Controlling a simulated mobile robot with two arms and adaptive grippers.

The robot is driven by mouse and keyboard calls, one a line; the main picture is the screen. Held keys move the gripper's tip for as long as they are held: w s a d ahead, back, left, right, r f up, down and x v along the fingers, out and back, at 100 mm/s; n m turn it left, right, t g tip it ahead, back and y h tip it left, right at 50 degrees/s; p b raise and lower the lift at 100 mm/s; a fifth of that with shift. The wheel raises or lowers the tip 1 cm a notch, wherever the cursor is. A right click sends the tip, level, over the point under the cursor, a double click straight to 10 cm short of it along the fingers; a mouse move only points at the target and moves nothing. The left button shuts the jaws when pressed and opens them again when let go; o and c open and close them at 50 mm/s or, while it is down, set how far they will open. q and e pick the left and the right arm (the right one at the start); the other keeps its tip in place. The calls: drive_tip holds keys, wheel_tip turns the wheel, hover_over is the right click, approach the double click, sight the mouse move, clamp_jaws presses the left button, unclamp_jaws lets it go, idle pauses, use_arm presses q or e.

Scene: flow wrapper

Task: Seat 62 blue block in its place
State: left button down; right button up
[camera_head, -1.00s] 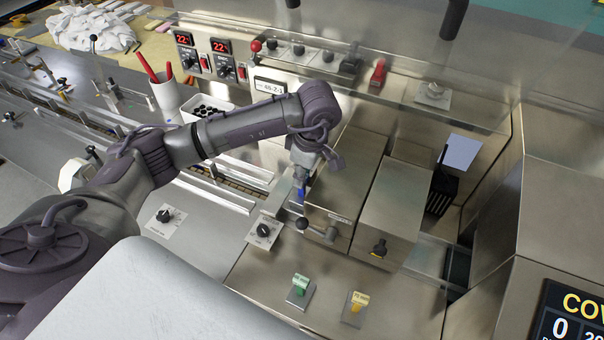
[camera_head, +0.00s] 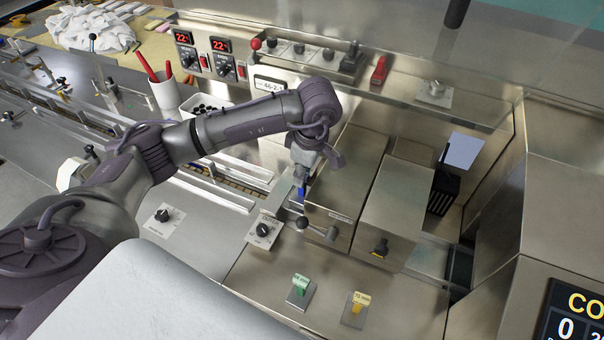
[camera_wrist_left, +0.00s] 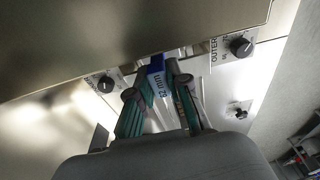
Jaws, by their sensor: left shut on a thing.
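The blue block (camera_wrist_left: 157,79), marked "62 mm", sits between the fingers of my left gripper (camera_wrist_left: 157,88) in the left wrist view. The gripper is shut on it. In the head view my left gripper (camera_head: 301,184) points down beside the left side of a steel housing, and a small part of the blue block (camera_head: 301,193) shows at its tip. The block's far end lies by the housing's edge; whether it touches anything there is hidden. My right gripper is not in view.
The steel housing (camera_head: 347,180) has a ball-ended lever (camera_head: 303,223) close to the gripper. A knob plate (camera_head: 263,231) lies just left. A green block (camera_head: 299,285) and a yellow block (camera_head: 359,301) stand on the front deck. The deck between them and the housing is clear.

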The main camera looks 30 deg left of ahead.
sight(302, 194)
use_arm(q)
drive_tip(key=shift+f+b, duration=0.65)
drive_tip(key=shift+f+b, duration=1.5)
drive_tip(key=shift+f, duration=0.05)
idle(0.4)
drive_tip(key=c, duration=1)
unclamp_jaws()
drive_tip(key=shift+c, duration=0.2)
wheel_tip(302, 194, up, 12)
drive_tip(key=d, duration=0.1)
drive_tip(key=shift+d, duration=0.35)
drive_tip(key=shift+f, duration=0.1)
